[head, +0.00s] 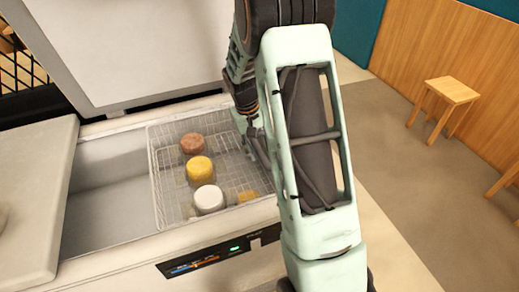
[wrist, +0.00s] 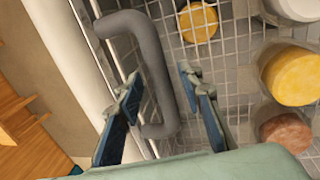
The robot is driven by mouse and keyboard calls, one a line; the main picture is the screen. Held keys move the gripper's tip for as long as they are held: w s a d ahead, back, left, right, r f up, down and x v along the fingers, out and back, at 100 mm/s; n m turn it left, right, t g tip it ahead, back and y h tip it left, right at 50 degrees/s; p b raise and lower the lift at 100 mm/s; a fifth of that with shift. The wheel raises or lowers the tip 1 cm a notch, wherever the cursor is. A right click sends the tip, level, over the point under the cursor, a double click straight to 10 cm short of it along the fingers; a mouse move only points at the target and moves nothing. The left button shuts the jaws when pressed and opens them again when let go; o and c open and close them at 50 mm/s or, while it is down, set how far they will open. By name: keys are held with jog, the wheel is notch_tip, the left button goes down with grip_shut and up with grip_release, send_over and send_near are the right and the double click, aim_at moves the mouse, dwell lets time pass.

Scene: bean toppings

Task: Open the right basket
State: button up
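The right basket (head: 172,180) is a wire mesh basket in the right part of an open chest. It holds round containers with brown (head: 192,143), yellow (head: 200,169) and white (head: 209,199) tops, and another yellow one (head: 248,197) in its front right corner. In the wrist view, a thick grey handle (wrist: 152,60) runs along the basket's mesh side. My gripper (wrist: 160,80) is open, with one finger on each side of the handle. No clear finger contact shows. In the head view my arm hides the basket's right end and most of my gripper.
The chest's left part (head: 110,195) looks empty. A grey lid or panel (head: 130,45) stands up behind, and a pale cover (head: 35,190) lies at the left. A control panel with a green light (head: 236,248) is on the front. A wooden stool (head: 450,95) stands on the floor at right.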

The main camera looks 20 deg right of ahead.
grip_shut()
dwell(0.3)
jog(key=a+p, duration=0.1)
jog(key=a, duration=4)
grip_release()
jog(key=shift+w+d, duration=0.1)
notch_tip(320, 180, up, 12)
jog(key=a, duration=0.2)
jog(key=shift+a, duration=0.15)
